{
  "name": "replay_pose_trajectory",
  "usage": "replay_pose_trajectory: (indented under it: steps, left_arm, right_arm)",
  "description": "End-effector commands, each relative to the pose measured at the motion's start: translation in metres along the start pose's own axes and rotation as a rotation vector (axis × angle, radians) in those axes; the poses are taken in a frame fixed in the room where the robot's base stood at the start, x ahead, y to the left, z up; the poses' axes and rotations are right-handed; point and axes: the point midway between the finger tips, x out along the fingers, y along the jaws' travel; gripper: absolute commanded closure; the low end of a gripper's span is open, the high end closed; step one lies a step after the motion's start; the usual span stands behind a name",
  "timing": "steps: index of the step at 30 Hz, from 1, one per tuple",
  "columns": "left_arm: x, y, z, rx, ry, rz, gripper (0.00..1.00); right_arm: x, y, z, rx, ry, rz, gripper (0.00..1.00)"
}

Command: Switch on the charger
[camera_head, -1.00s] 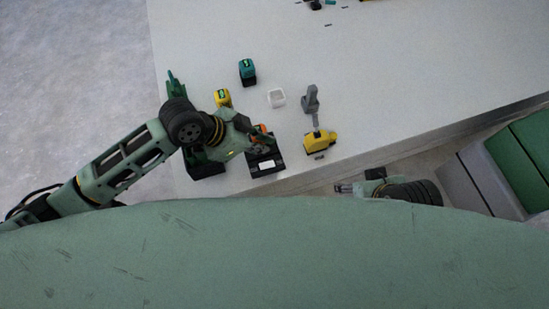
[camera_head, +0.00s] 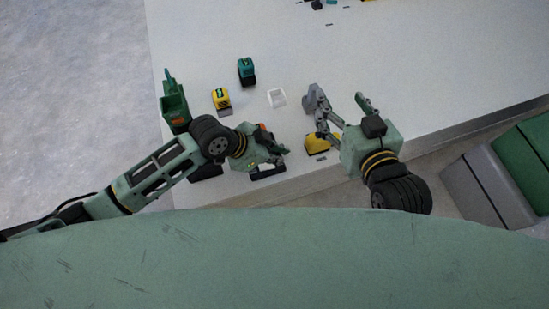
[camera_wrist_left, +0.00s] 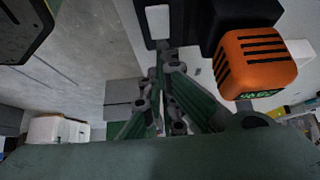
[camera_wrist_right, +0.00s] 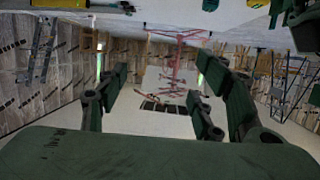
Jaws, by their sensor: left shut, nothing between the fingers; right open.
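The charger is a black block (camera_head: 268,172) near the table's front edge, partly hidden by my left gripper. An orange battery (camera_wrist_left: 255,62) with a green lit display sits at the black charger body (camera_wrist_left: 232,14) in the left wrist view, and a white patch (camera_wrist_left: 157,22) shows on the charger. My left gripper (camera_head: 284,150) is shut and empty; its fingertips (camera_wrist_left: 160,48) overlap the charger's edge near the white patch, and I cannot tell if they touch. My right gripper (camera_head: 343,104) is open and empty, right of the grey and yellow drill; its spread fingers (camera_wrist_right: 157,95) also show in the right wrist view.
The drill (camera_head: 312,97) is partly covered by my right gripper. The table's right middle is clear.

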Motion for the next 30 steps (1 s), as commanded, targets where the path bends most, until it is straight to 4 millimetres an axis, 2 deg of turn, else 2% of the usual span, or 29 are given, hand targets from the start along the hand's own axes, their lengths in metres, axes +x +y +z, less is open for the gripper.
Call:
replay_pose_trajectory:
  steps: [7, 20, 23, 30]
  left_arm:
    - [0.007, 0.000, 0.008, 0.000, -0.001, 0.000, 1.00]
    - [0.007, 0.000, 0.008, 0.000, -0.003, 0.000, 1.00]
    - [0.007, 0.000, 0.007, 0.000, -0.011, 0.000, 1.00]
    - [0.011, 0.000, 0.007, -0.002, -0.055, 0.002, 1.00]
  right_arm:
    - [0.002, -0.003, -0.021, 0.001, 0.104, -0.006, 0.39]
    - [0.002, -0.003, -0.023, 0.001, 0.109, -0.006, 0.39]
    - [0.001, -0.001, -0.012, 0.000, 0.052, -0.003, 0.39]
    - [-0.013, 0.006, 0.040, 0.000, -0.209, 0.012, 0.39]
